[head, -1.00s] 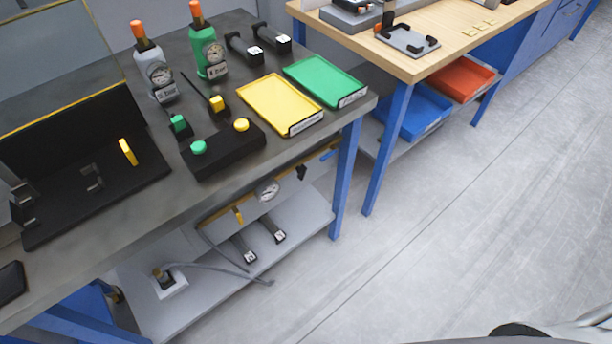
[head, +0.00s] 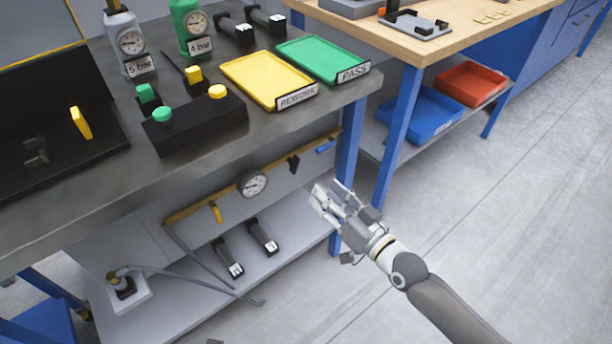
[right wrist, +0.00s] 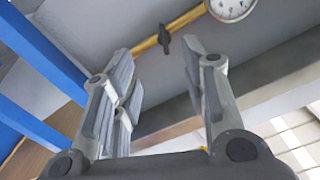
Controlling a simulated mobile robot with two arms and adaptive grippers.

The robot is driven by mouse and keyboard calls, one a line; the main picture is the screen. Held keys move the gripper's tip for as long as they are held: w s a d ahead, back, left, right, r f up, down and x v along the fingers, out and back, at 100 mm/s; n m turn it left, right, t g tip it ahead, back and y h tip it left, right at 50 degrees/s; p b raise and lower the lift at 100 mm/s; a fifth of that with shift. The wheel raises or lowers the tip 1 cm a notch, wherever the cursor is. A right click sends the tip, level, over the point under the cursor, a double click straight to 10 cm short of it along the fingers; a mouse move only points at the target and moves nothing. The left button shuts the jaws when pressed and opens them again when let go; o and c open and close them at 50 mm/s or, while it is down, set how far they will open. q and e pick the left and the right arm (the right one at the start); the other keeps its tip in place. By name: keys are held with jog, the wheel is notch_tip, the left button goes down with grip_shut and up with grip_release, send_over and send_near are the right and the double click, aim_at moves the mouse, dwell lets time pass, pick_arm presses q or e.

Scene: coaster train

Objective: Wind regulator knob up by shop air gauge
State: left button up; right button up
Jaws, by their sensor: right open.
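The shop air gauge (head: 252,183) is a round white dial on a yellow pipe (head: 185,212) below the bench top. A small black fitting (head: 293,165), which looks like the regulator knob, is on the pipe right of the gauge. In the right wrist view, this black fitting (right wrist: 165,40) shows between the open fingers, beyond their tips, and the gauge (right wrist: 231,8) is cut off by the top edge. My right gripper (head: 328,192) is open and empty, to the right of and lower than the black fitting, apart from it. My left gripper is out of view.
A blue bench leg (head: 347,150) stands close to my right gripper. A yellow lever (head: 217,212) and a blue fitting (head: 325,146) are also on the pipe. The lower shelf (head: 185,300) holds two black-ended parts and a hose. The bench top overhangs the pipe.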

aim_at(293, 163)
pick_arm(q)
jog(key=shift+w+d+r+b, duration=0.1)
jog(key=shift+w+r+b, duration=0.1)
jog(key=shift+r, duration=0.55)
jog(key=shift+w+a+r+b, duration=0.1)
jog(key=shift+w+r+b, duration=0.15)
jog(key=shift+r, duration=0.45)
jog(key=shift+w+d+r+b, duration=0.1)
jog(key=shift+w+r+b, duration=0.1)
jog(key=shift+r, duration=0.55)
pick_arm(e)
jog(key=x, duration=1.1)
jog(key=shift+r, duration=0.4)
jog(key=shift+s+a, duration=0.1)
grip_shut()
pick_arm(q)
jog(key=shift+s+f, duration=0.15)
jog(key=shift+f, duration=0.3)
pick_arm(e)
jog(key=m, duration=0.4)
jog(key=shift+m, duration=0.3)
